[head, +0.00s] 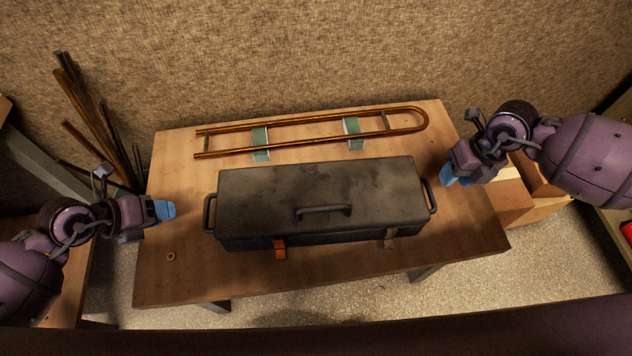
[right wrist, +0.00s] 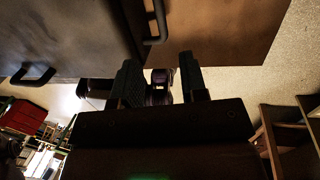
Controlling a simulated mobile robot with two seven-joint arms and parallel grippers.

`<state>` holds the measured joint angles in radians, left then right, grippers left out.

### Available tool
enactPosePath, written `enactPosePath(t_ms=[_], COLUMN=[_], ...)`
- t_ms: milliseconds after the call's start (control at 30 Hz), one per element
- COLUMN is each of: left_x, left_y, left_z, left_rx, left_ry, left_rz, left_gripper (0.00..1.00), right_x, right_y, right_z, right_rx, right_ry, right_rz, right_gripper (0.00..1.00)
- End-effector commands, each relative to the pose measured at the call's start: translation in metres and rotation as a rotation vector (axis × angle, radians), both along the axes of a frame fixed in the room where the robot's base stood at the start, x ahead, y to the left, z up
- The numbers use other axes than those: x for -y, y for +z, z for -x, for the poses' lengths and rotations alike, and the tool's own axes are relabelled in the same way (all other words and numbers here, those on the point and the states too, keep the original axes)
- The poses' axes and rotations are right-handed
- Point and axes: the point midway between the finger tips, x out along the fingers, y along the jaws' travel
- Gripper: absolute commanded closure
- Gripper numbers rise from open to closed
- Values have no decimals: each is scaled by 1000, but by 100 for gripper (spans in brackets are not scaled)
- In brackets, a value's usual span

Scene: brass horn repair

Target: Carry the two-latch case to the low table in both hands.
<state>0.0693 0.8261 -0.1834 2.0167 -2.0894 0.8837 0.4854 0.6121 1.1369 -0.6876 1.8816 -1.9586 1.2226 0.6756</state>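The dark grey two-latch case (head: 270,195) lies closed on a wooden table (head: 180,265). It has a handle on its lid (head: 324,210), a loop handle at its left end (head: 209,214) and another at its right end (head: 430,195). One front latch is orange (head: 280,250), the other grey (head: 389,238). My left gripper (head: 165,210) is left of the left handle, apart from it; its finger gap is unclear. My right gripper (head: 455,176) is right of the right handle, apart from it. In the right wrist view its fingers (right wrist: 160,84) are spread and empty.
A brass slide (head: 300,123) rests on green supports behind the case. A small ring (head: 171,256) lies at the table's front left. Rods and tubes (head: 90,120) lean at the back left. Wooden boxes (head: 525,195) stand right of the table. Carpet (head: 370,290) shows in front.

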Motion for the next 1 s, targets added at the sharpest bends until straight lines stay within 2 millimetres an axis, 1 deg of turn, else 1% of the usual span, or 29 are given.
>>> enactPosePath(t_ms=[100, 233, 867, 967, 1000], left_x=[0, 0, 0, 1, 4], left_y=[0, 0, 0, 3, 6], left_z=[0, 0, 0, -4, -7], left_rx=[0, 0, 2, 44, 67], left_ry=[0, 0, -4, -15, -14], left_rz=[0, 0, -2, 3, 25], left_gripper=[60, 60, 60, 60, 60], right_x=[3, 4, 4, -1, -7], right_y=[12, 19, 20, 21, 23], right_z=[0, 0, 0, -5, -8], right_rx=[0, -1, 1, 39, 59], right_ry=[0, 0, 7, 40, 51], right_rz=[2, 0, 0, -30, -67], right_gripper=[60, 60, 60, 60, 60])
